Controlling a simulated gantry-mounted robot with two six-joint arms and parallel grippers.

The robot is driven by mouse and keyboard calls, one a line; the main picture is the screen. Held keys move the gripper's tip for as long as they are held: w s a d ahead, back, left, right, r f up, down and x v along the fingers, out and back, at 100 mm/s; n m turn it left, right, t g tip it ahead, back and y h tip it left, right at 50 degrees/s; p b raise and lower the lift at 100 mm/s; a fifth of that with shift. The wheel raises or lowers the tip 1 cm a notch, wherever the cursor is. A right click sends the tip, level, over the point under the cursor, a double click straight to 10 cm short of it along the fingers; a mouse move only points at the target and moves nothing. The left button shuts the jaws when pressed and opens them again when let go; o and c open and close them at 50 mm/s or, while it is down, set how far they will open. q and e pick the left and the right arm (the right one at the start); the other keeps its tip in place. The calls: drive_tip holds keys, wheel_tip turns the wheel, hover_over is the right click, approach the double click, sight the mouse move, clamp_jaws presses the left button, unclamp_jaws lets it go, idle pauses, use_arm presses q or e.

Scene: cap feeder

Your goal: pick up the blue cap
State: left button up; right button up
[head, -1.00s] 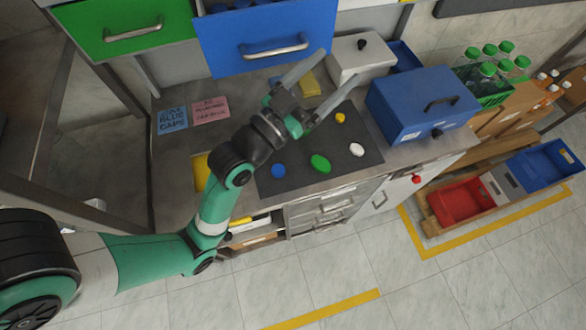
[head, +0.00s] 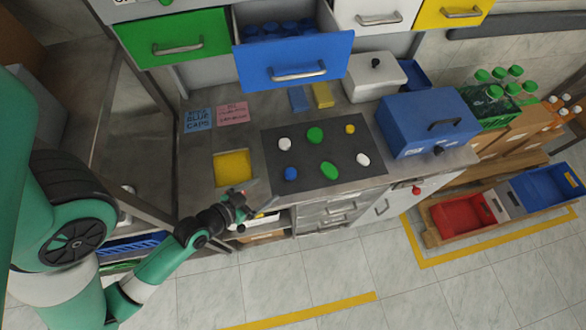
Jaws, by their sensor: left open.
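The blue cap (head: 290,173) lies on the dark mat (head: 312,183) at its lower left corner. A white cap (head: 285,144) lies above it on the mat, and a green cap (head: 329,171) lies to its right. My left gripper (head: 262,197) is open and empty at the counter's front edge, below and to the left of the blue cap and apart from it. My right gripper is out of view.
Also on the mat are another green cap (head: 315,135), a yellow cap (head: 350,129) and a white cap (head: 363,160). A yellow square (head: 233,167) is left of the mat. The open blue drawer (head: 295,70) juts out above. A blue box (head: 430,122) stands right.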

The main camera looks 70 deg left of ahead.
use_arm(q)
approach(289, 173)
drive_tip(key=b+x, duration=0.1)
drive_tip(key=x, duration=0.2)
drive_tip(key=shift+w+f, duration=0.15)
drive_tip(key=shift+f, duration=0.15)
drive_tip(key=b+x, duration=0.1)
drive_tip(key=x, duration=0.4)
drive_tip(key=shift+w+a+r, duration=0.1)
drive_tip(key=shift+w+r, duration=0.05)
clamp_jaws()
